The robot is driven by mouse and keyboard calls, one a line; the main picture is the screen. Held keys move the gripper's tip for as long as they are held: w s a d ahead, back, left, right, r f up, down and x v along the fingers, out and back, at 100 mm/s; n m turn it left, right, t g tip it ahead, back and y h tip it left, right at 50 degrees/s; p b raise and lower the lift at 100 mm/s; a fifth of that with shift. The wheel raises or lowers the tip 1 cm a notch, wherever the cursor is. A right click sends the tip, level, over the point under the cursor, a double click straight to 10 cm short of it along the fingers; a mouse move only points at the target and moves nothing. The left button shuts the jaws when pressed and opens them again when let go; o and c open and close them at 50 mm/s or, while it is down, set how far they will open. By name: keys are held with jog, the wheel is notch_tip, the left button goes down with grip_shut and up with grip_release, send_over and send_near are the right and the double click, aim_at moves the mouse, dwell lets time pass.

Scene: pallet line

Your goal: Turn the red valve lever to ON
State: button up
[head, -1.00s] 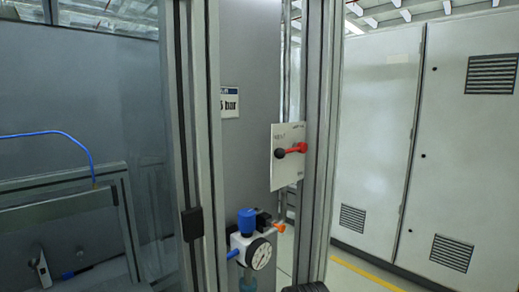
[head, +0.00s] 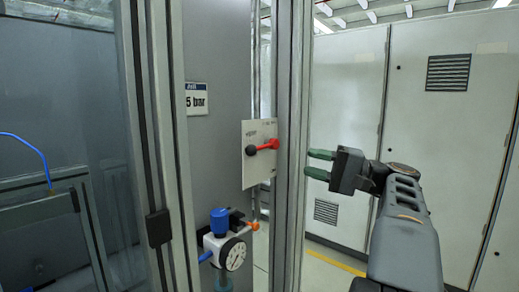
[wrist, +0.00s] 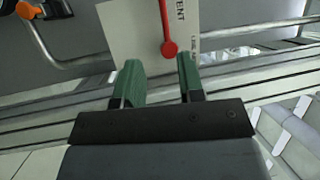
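The red valve lever (head: 267,145) sits on a white plate (head: 257,170) mounted at the aluminium post. In the head view it lies nearly level, with a dark knob at its left end and its red end to the right. In the wrist view the red lever (wrist: 168,40) is ahead, just beyond the fingertips, on the plate marked with text ending in "ENT". My gripper (head: 318,164) is open and empty, right of the post and pointing left toward the lever. Its two green fingers (wrist: 158,75) are apart and do not touch the lever. The dark knob is out of the wrist view.
An aluminium post (head: 293,170) stands between my gripper and the plate in the head view. A pressure regulator with a blue knob and gauge (head: 233,254) is below the plate. A "5 bar" sign (head: 197,99) is upper left. Grey cabinets (head: 345,100) stand behind.

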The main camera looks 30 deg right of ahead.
aim_at(259, 148)
jog(key=shift+y, duration=0.3)
jog(key=p+x, duration=0.2)
jog(key=x, duration=1.1)
jog(key=shift+a+r+p, duration=0.15)
jog(key=shift+a+p, duration=0.25)
jog(key=shift+c, duration=0.4)
jog(key=shift+w+d, duration=0.1)
jog(key=shift+w, duration=0.05)
grip_shut()
